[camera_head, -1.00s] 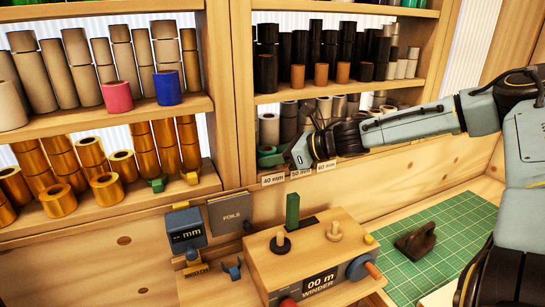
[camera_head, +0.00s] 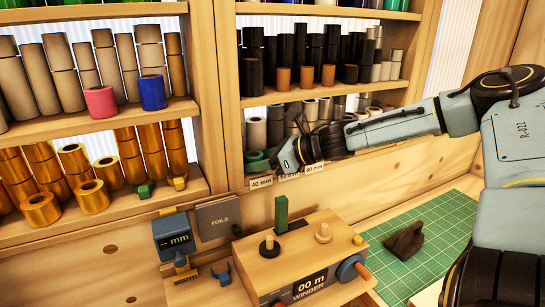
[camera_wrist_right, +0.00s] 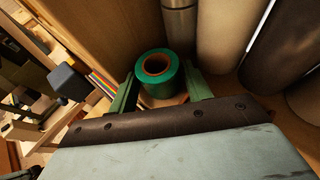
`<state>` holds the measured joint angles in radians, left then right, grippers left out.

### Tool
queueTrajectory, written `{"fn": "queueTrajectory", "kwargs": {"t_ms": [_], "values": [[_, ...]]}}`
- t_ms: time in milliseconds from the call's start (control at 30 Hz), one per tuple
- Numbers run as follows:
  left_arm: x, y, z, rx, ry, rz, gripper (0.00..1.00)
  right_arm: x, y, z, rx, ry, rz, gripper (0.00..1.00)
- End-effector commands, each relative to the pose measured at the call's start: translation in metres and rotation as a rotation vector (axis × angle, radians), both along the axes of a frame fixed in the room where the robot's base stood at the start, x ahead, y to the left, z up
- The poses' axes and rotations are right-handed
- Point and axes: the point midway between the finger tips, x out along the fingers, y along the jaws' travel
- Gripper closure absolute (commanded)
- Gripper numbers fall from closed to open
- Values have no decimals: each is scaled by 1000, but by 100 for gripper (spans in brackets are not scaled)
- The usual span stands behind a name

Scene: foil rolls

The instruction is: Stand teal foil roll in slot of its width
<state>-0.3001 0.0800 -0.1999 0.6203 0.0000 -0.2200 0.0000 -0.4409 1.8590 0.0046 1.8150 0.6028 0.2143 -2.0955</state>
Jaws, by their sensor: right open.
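The teal foil roll (camera_head: 256,163) is on the lower right shelf, at its left end by the wooden post, above the 40 mm label (camera_head: 261,182). In the right wrist view the teal roll (camera_wrist_right: 147,86) shows its brown cardboard core and open hole. My right gripper (camera_head: 279,160) reaches to the shelf edge from the right. Its two green fingers (camera_wrist_right: 160,92) stand apart, one on each side of the roll; I cannot tell if they touch it. The 50 mm label (camera_head: 288,176) and 60 mm label (camera_head: 314,168) are partly covered by the hand. My left gripper is out of view.
Grey and silver rolls (camera_head: 256,133) stand close behind the teal roll. The wooden post (camera_head: 229,100) is close on its left. Below are the winder box (camera_head: 300,255), a mm gauge (camera_head: 173,237), a foils binder (camera_head: 219,217) and a green cutting mat (camera_head: 440,225).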

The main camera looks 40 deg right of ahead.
Motion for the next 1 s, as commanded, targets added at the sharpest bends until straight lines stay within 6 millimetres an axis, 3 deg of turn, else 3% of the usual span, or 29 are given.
{"fn": "queueTrajectory", "kwargs": {"t_ms": [467,900,1000], "values": [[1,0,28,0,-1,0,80,-25,-13,19,3,-4,1,51],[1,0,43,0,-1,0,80,-50,-26,29,1,-4,-1,51],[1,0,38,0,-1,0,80,-59,-30,31,-6,-3,5,51]]}}
